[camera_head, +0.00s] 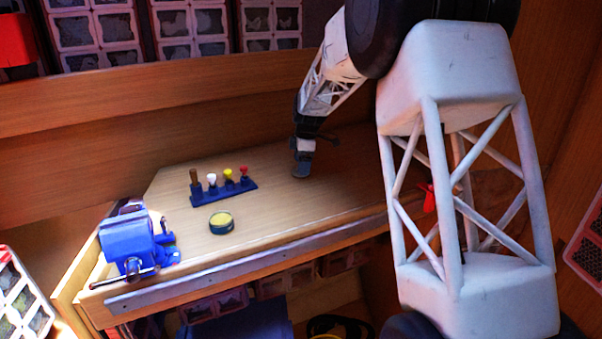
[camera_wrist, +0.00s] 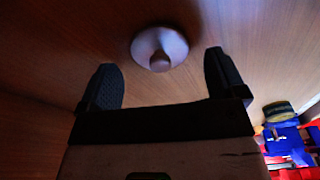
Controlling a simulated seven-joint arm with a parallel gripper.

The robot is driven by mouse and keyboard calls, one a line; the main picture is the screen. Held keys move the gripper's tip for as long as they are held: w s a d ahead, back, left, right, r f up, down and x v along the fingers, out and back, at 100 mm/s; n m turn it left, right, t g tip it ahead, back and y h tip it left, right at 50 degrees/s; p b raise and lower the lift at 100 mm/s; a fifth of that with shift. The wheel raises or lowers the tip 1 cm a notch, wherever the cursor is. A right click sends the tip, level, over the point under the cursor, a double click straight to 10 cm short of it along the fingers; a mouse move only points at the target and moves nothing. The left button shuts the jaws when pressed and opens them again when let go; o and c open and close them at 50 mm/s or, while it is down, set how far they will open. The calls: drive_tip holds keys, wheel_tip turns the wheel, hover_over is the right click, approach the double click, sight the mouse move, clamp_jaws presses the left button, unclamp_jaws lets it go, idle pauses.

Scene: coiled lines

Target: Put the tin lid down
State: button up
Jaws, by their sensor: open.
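The tin lid (camera_wrist: 172,43) is a pale round disc with a small knob. In the wrist view it lies on the wooden surface, just beyond and between the fingertips of my gripper (camera_wrist: 161,60). The fingers are spread apart, with a gap on each side of the knob. In the head view the lid (camera_head: 301,172) shows as a small grey disc right under my gripper (camera_head: 303,160) on the bench. The open round tin (camera_head: 221,223), dark with a yellowish inside, stands to the left; it also shows at the right of the wrist view (camera_wrist: 279,114).
A blue rack (camera_head: 224,194) with several coloured-topped tools stands behind the tin. A blue vise (camera_head: 128,240) sits at the bench's left front corner. A metal strip (camera_head: 245,262) runs along the front edge. The bench between rack and lid is clear.

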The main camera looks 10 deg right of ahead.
drive_tip(key=shift+a+f, duration=0.1)
drive_tip(key=shift+f, duration=0.65)
drive_tip(key=c, duration=1)
drive_tip(key=shift+r, duration=0.1)
drive_tip(key=shift+r, duration=0.4)
wheel_tip(320, 180, up, 3)
drive_tip(key=shift+f, duration=0.15)
drive_tip(key=s, duration=0.5)
drive_tip(key=s+r, duration=0.1)
drive_tip(key=s, duration=0.4)
drive_tip(key=s+d, duration=0.1)
drive_tip(key=s, duration=0.5)
drive_tip(key=shift+r, duration=0.15)
